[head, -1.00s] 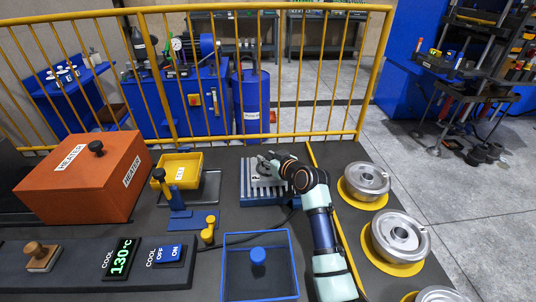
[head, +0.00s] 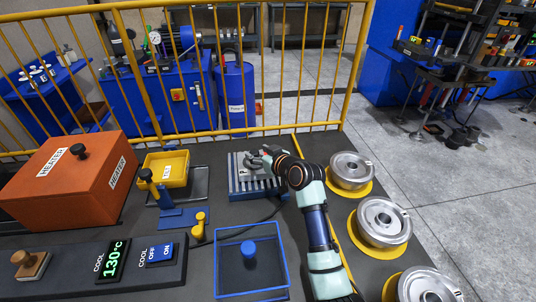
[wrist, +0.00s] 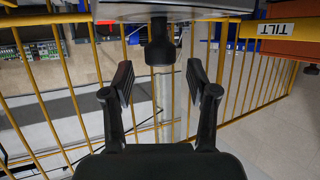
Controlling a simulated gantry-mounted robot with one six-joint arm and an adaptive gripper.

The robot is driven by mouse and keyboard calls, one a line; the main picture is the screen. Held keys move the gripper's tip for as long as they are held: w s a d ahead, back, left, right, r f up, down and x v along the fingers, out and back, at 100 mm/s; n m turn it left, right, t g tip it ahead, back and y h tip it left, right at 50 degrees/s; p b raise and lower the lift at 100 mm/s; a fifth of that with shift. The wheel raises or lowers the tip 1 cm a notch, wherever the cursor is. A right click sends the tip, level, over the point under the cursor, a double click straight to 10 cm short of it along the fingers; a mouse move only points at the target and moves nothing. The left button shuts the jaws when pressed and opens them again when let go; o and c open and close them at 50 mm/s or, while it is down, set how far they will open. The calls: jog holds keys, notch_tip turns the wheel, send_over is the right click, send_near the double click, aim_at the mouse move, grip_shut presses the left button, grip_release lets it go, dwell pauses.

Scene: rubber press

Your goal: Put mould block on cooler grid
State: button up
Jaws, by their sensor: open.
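The mould block (head: 242,167), a grey metal piece, appears to rest on the cooler grid (head: 262,188), a finned grey plate with a blue base at the middle of the bench. My gripper (head: 268,156) is at the block's upper right side, and my wrist partly hides the block. In the wrist view a grey block's underside or edge (wrist: 175,10) fills the top. A black knob-like handle (wrist: 160,45) shows between and beyond the open fingers (wrist: 158,88). The fingers look apart from it.
An orange heater box (head: 70,175), a yellow tray (head: 168,170) and a control panel showing 130°C (head: 112,260) are at left. A blue wire frame (head: 250,265) is in front. Metal round moulds (head: 382,220) line the right. A yellow fence (head: 240,138) stands behind.

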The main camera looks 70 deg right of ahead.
jog(key=p+v, duration=0.2)
jog(key=v, duration=0.6)
jog(key=shift+s+a+p, duration=0.2)
jog(key=shift+s+p, duration=0.1)
jog(key=shift+s, duration=0.05)
